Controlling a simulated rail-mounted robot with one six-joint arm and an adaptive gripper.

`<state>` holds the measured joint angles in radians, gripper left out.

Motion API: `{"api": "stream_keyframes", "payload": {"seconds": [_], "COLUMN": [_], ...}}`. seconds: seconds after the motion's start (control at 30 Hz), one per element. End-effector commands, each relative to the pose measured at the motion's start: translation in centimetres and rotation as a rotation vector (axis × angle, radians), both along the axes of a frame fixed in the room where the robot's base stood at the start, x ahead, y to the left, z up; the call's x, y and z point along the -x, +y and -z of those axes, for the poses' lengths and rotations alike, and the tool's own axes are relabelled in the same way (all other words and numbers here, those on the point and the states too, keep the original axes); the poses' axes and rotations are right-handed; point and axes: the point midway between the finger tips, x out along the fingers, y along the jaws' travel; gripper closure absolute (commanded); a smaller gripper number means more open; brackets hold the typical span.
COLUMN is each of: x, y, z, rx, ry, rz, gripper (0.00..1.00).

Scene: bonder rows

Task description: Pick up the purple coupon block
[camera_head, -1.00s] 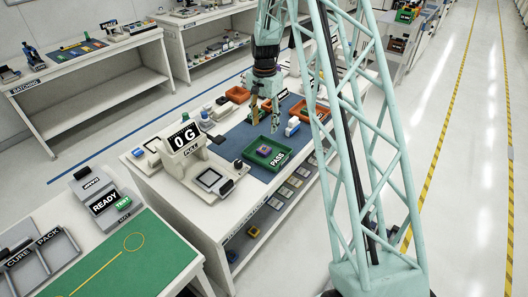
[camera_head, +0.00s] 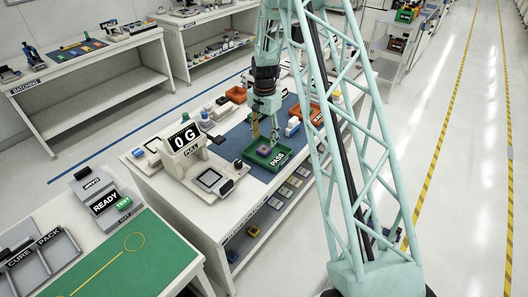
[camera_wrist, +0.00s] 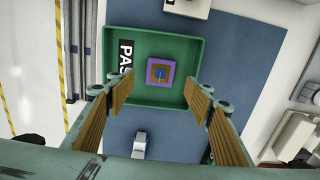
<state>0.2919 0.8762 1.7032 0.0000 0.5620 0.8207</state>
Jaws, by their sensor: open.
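The purple coupon block (camera_wrist: 160,74) lies in the green PASS tray (camera_wrist: 190,47), near the tray's middle in the wrist view. It is square, with a tan square and a small blue centre on top. In the head view the purple block (camera_head: 263,150) shows small inside the green tray (camera_head: 248,160). My gripper (camera_wrist: 160,88) is open and empty, with its two tan-padded fingers apart on either side of the block's line in the picture. In the head view my gripper (camera_head: 260,137) is above the tray. The exact height gap is hard to tell.
The tray stands on a blue mat (camera_head: 229,145) on the bench. A pull tester with a "0 G" display (camera_head: 184,138) stands to the left. A grey-white object (camera_wrist: 139,145) lies near the fingers in the wrist view.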

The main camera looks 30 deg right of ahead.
Motion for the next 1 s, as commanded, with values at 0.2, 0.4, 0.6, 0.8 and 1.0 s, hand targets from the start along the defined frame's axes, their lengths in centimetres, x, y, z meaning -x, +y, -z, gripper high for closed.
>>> {"api": "stream_keyframes", "payload": {"seconds": [0.2,0.4,0.6,0.8,1.0], "x": [0.0,0.0,0.0,0.1,0.1], "y": [0.0,0.0,0.0,0.1,0.2], "z": [0.9,1.0,1.1,1.9,3.6], "rx": [0.0,0.0,0.0,0.0,0.0], "ry": [0.0,0.0,0.0,0.001,0.001], "rz": [0.0,0.0,0.0,0.0,0.0], "gripper": [0.52,0.52,0.52,0.52,0.52]}}
